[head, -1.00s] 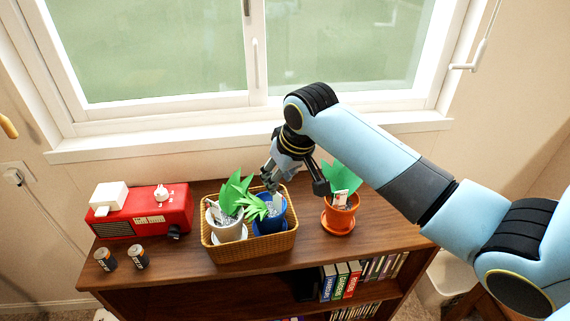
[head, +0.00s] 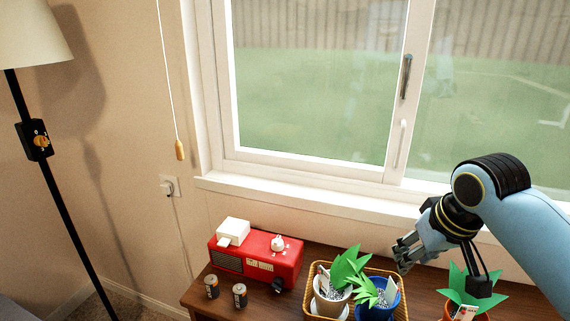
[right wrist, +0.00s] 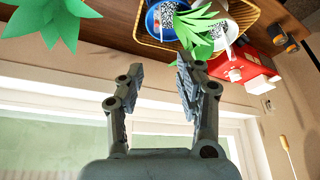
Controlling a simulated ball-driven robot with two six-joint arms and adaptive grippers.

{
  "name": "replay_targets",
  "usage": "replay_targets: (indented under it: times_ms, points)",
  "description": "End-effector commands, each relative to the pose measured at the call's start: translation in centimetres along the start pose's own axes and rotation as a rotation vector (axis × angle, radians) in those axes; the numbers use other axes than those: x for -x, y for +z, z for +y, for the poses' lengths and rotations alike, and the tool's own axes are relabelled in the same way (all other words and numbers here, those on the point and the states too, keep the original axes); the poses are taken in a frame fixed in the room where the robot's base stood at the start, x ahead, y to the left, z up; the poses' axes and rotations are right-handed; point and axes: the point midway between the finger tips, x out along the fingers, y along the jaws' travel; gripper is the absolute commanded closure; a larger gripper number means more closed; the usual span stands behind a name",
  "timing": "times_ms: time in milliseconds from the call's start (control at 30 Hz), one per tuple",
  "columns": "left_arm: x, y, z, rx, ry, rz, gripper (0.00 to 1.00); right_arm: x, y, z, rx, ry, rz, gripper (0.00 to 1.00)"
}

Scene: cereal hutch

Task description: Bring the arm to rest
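My right gripper (head: 440,266) is open and empty. It hangs above the hutch top, near the right end of the wicker basket (head: 314,275) and the orange pot (head: 450,313). In the right wrist view my right gripper (right wrist: 158,82) has its two fingers apart with nothing between them. The basket holds a white pot (head: 328,302) and a blue pot (head: 383,308), both with green leaves. The blue pot also shows in the right wrist view (right wrist: 152,22). My left gripper is not in view.
A red radio-like box (head: 277,262) stands left of the basket with two batteries (head: 239,295) in front. A window (head: 310,90) is behind the hutch (head: 203,287). A floor lamp (head: 55,190) stands at far left. Green leaves (right wrist: 47,20) show near the wrist camera.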

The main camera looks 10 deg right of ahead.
Motion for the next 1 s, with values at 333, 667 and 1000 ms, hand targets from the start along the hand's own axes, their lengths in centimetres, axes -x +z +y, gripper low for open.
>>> replay_targets:
  times_ms: [333, 667, 1000]
  points:
    - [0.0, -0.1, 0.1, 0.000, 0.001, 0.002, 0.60, 3.1, 10.6, -2.8, 0.104, 0.016, -0.039, 0.65]
    - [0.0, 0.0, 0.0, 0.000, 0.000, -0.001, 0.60, 8.1, 17.8, -3.6, 0.158, 0.043, -0.064, 0.65]
    - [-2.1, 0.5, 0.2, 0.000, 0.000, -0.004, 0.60, 2.7, 21.1, -3.2, 0.163, 0.056, -0.093, 0.65]
